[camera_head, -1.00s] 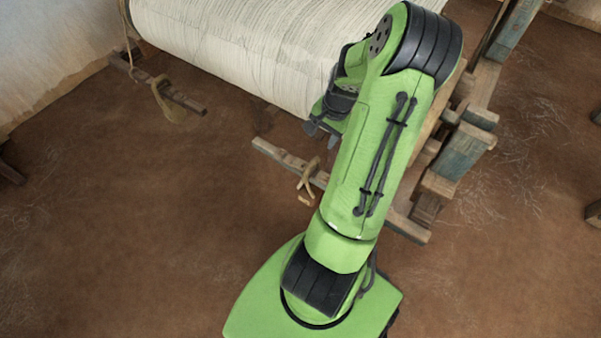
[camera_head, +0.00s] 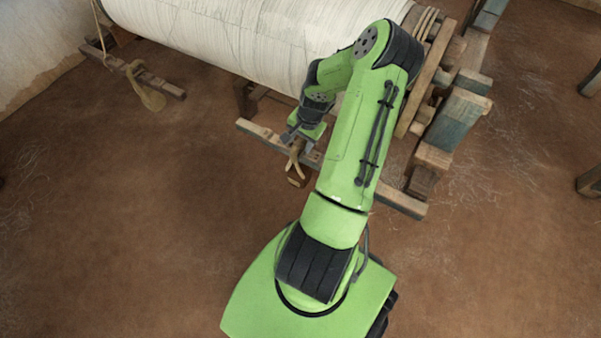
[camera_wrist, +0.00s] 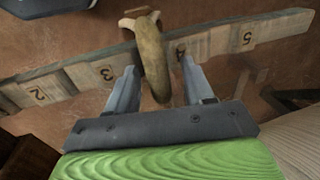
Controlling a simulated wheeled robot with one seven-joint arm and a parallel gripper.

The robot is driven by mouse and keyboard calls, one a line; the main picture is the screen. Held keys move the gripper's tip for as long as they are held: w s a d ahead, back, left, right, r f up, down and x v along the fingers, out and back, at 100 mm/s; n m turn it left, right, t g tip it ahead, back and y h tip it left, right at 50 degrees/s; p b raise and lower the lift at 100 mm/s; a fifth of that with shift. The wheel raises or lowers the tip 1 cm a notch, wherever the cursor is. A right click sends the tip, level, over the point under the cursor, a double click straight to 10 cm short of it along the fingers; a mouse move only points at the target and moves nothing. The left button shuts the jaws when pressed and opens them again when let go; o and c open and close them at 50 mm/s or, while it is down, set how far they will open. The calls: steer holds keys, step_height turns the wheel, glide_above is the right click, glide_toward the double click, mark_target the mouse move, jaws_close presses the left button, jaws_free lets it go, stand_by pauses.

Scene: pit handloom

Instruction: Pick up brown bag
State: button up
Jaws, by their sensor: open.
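A small brown bag (camera_wrist: 152,58), narrow and curved with a paler top, hangs over a wooden beam with painted numbers (camera_wrist: 225,41). In the head view the brown bag (camera_head: 296,156) shows just below my gripper (camera_head: 295,137), at the near beam. In the wrist view my gripper (camera_wrist: 159,70) is open, with one finger on each side of the bag. Gaps show between the fingers and the bag's lower part, so it is not clamped. Whether a fingertip touches the beam is hard to tell.
A second tan bag (camera_head: 151,97) hangs from a beam at the left. The large white warp roll (camera_head: 240,35) lies behind my gripper. The wooden loom frame (camera_head: 450,125) stands to the right of my arm. Bare brown floor (camera_head: 130,220) is open at the left.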

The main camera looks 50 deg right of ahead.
steer(key=shift+c, duration=0.2)
jaws_close()
steer(key=shift+w+r, duration=0.1)
steer(key=shift+r, duration=0.05)
stand_by(1.0)
